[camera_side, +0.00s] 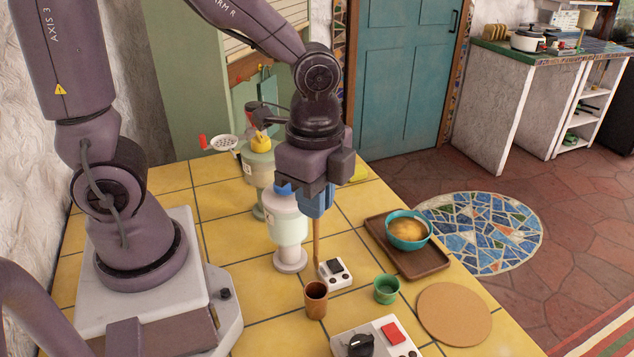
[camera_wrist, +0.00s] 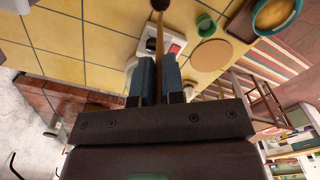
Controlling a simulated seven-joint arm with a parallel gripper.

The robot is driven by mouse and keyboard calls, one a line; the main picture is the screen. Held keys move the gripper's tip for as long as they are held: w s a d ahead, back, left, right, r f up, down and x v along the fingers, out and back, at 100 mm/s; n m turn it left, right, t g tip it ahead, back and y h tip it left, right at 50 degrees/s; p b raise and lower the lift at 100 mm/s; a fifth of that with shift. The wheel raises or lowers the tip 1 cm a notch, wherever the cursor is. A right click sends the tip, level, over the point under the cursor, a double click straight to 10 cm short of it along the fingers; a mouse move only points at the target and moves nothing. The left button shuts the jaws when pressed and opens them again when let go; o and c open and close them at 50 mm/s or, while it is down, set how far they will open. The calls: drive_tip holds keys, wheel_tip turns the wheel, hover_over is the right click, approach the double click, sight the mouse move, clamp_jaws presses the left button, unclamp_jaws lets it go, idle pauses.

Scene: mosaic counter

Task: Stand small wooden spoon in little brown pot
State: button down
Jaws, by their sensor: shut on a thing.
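The small wooden spoon (camera_side: 316,240) hangs upright below my gripper (camera_side: 316,212), its thin handle pointing down. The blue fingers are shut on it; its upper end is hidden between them. The little brown pot (camera_side: 316,301) stands upright on the yellow tiles, nearer the side camera. The spoon's lower end shows above and behind the pot's rim, outside it. In the wrist view, the spoon (camera_wrist: 160,40) runs up from between the fingers (camera_wrist: 158,75) towards a dark brown round shape at the top edge; I cannot tell whether that is the pot.
A small white device (camera_side: 335,274) sits close behind the pot, and a green cup (camera_side: 386,289) stands to its right. A white box with a black knob and red button (camera_side: 392,333) is in front. A pale green jar (camera_side: 289,222) stands left of the spoon. A cork mat (camera_side: 454,313) lies right.

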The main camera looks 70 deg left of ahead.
sight(316, 253)
drive_tip(key=shift+f, duration=4.4)
drive_tip(key=c, duration=1.1)
unclamp_jaws()
drive_tip(key=shift+c, duration=0.2)
wheel_tip(316, 253, up, 13)
